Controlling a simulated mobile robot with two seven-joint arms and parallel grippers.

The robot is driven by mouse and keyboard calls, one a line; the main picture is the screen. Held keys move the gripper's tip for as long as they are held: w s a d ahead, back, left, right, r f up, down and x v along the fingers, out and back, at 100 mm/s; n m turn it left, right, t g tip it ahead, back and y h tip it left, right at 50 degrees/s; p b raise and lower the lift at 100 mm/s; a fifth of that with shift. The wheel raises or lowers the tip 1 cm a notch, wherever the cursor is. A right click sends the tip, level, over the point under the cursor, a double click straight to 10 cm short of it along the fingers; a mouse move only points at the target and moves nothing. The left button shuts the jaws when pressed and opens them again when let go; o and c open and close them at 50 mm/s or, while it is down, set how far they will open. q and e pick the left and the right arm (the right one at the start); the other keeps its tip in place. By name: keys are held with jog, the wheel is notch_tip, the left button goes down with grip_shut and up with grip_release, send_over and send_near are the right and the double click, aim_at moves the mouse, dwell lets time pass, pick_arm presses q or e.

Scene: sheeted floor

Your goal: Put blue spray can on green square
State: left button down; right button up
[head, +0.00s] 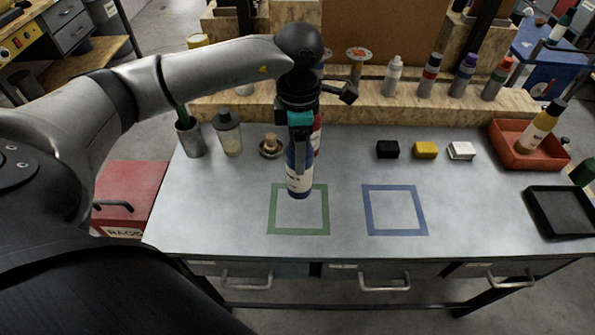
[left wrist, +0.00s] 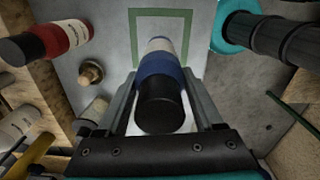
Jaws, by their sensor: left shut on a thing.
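The blue spray can (head: 299,181) is upright, with a white lower label, held in my left gripper (head: 300,140). In the left wrist view the can (left wrist: 160,85) sits between the two fingers of the left gripper (left wrist: 160,92), its black cap toward the camera. The green square (head: 299,232) is a taped outline on the grey table. In the head view the can's bottom overlaps the square's far edge; I cannot tell whether it touches the table. The square (left wrist: 191,30) also shows beyond the can in the left wrist view. My right gripper is not in view.
A blue square outline (head: 396,233) lies to the right. Black, yellow and white blocks (head: 425,150) stand behind it. A red tray (head: 510,150) with a bottle and a black tray (head: 535,218) are at right. Bottles line the wooden shelf (head: 390,112). The table's front is clear.

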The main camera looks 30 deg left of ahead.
pick_arm(q)
jog(key=shift+f, duration=3.9)
grip_release()
notch_tip(320, 180, up, 12)
jog(key=shift+r, duration=0.1)
